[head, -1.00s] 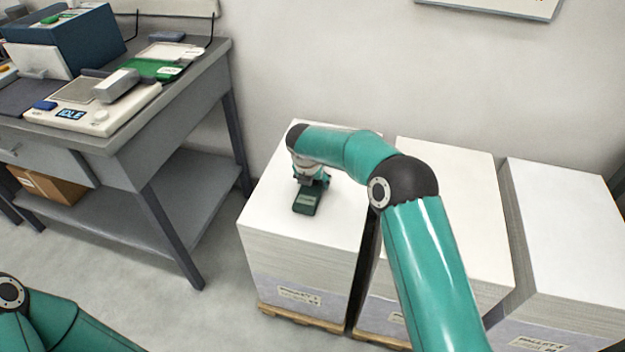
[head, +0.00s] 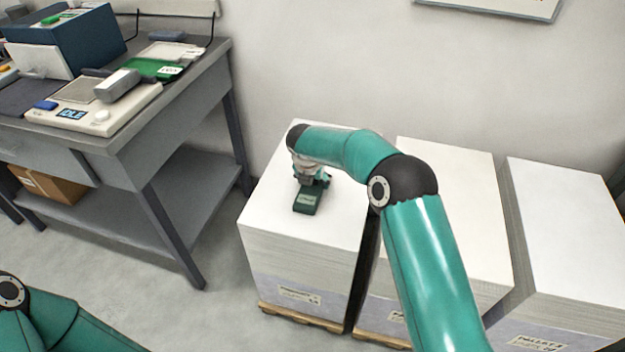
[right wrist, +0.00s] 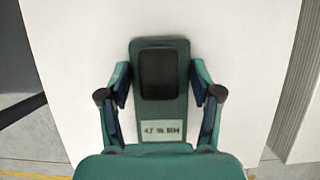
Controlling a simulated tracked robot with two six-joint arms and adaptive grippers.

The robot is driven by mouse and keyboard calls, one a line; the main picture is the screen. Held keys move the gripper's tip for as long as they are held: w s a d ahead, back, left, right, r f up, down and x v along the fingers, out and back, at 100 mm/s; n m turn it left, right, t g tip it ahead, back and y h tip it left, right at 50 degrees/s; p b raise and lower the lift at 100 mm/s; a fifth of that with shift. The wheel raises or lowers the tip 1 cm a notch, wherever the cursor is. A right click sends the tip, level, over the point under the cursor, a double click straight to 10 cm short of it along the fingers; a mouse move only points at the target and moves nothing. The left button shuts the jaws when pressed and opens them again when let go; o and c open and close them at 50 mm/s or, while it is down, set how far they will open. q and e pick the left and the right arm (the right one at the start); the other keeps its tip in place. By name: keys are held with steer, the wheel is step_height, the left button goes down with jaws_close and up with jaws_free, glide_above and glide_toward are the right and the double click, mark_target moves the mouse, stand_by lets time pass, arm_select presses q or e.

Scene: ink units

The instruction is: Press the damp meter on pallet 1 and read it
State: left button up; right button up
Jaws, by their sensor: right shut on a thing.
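The damp meter (head: 306,204) is a dark green block on top of the leftmost white paper stack (head: 262,212); the label on that stack's front is too blurred to read surely. In the right wrist view the meter (right wrist: 160,115) lies on the white paper, with a black pad and a pale display that reads "47 % RH". My right gripper (head: 311,181) is down at the meter, its fingers on both sides, shut on it. My left gripper is out of view; only part of my left arm shows at lower left.
Two more paper stacks (head: 572,230) stand to the right, close beside the first, on pallets. A grey bench (head: 190,95) at left carries a device (head: 95,118) whose screen reads "IDLE". Floor is clear between bench and stacks.

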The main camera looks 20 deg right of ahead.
step_height(320, 180, up, 7)
steer(key=p, duration=0.6)
steer(key=shift+p, duration=0.4)
stand_by(0.9)
